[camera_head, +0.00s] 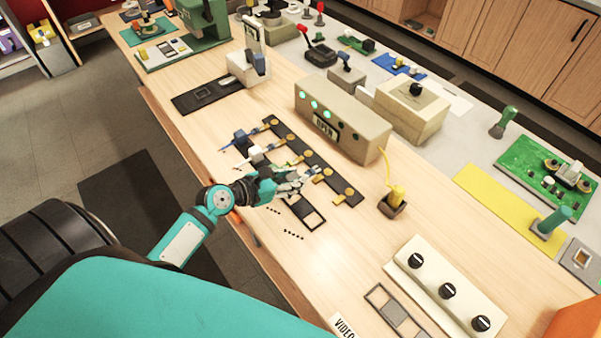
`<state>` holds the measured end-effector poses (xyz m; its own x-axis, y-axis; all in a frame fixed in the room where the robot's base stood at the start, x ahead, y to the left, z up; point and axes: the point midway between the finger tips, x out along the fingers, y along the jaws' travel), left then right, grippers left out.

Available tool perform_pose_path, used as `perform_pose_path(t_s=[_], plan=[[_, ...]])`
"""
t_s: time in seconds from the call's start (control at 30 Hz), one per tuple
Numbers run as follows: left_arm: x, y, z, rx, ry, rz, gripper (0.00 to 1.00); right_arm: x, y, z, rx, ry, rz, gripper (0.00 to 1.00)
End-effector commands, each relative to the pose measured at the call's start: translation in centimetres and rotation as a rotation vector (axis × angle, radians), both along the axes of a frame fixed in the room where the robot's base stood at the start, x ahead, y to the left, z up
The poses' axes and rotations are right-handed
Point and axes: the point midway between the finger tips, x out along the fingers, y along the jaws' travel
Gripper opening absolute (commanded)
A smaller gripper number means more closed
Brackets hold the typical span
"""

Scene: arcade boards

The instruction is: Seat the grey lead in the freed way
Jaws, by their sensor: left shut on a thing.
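A dark strip (322,172) with a row of brass ways lies across the bench. Brass ways at the near right end, such as this one (349,192), show no lead. My left gripper (293,183) is low over the strip's near edge, right of the pale lead. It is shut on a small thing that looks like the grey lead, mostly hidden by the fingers. I cannot tell whether it touches a way. My right gripper is out of view.
A beige box (343,121) with lit green lamps stands behind the strip. A yellow plug in a dark holder (395,201) stands to the right. The bench between this and the knob panel (445,288) is clear.

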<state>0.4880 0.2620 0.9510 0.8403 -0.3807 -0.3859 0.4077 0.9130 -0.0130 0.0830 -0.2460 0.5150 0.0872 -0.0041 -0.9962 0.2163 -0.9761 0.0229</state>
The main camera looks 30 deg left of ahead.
Motion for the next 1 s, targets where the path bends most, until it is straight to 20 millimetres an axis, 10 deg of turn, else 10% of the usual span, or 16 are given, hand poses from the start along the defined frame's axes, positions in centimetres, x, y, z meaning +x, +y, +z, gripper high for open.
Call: perform_pose_path(t_s=[0.53,1.0], plan=[[0.3,0.4,-0.3,0.003,0.002,0.033,0.00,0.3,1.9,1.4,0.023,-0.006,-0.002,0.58],[0.3,0.4,-4.4,0.004,0.000,0.031,0.00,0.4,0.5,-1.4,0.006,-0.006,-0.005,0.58]])
